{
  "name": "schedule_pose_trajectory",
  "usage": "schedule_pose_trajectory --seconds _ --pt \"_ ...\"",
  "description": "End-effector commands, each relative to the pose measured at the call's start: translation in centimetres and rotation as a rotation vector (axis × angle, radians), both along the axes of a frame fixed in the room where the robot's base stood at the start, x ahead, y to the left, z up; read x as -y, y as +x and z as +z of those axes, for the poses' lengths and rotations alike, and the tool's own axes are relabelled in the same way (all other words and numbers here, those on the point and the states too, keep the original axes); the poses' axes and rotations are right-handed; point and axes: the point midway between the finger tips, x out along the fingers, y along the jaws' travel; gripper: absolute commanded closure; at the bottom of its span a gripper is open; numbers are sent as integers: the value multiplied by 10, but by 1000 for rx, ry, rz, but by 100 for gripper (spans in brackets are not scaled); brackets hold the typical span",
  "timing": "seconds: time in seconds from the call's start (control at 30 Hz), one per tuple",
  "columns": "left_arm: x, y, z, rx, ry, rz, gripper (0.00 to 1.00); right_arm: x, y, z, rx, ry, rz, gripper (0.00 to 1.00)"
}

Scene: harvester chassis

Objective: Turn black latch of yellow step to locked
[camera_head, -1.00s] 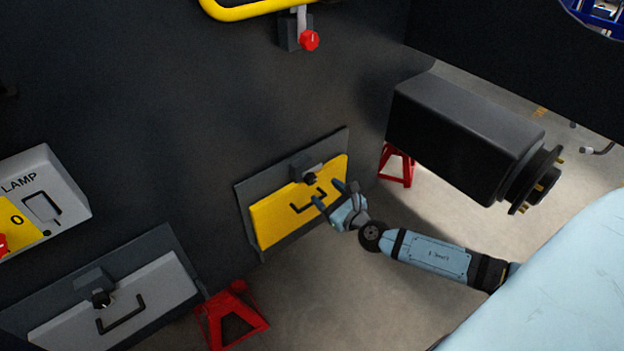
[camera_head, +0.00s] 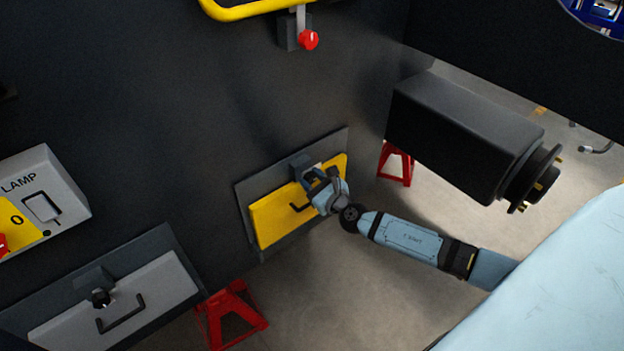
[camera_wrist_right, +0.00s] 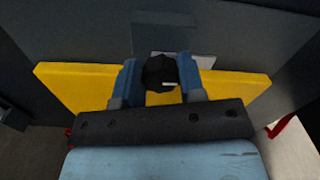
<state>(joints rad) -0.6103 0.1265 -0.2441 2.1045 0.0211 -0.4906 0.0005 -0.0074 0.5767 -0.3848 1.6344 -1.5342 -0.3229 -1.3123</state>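The yellow step (camera_head: 272,219) is set in a dark frame low on the chassis wall, with a black handle on its front. Its black latch (camera_wrist_right: 160,73) is a round knob at the step's upper edge, seen in the right wrist view. My right gripper (camera_head: 314,178) is at the latch. In the wrist view the blue fingers of the right gripper (camera_wrist_right: 158,80) stand on either side of the knob, spread apart, and I cannot tell whether they touch it. In the head view the gripper hides most of the knob. My left gripper is not in view.
A grey step (camera_head: 125,307) with its own black latch is at lower left. Red stands (camera_head: 231,315) are on the floor nearby. A yellow rail and red knob (camera_head: 308,40) are above.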

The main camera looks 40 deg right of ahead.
Motion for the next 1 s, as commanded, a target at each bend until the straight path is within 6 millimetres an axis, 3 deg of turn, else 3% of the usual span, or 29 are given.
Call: schedule_pose_trajectory --seconds 0.47,1.0 --pt "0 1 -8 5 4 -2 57 0 0 -2 -9 120 1 87" --pt "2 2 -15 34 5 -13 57 1 0 -2 -46 604 0 87"
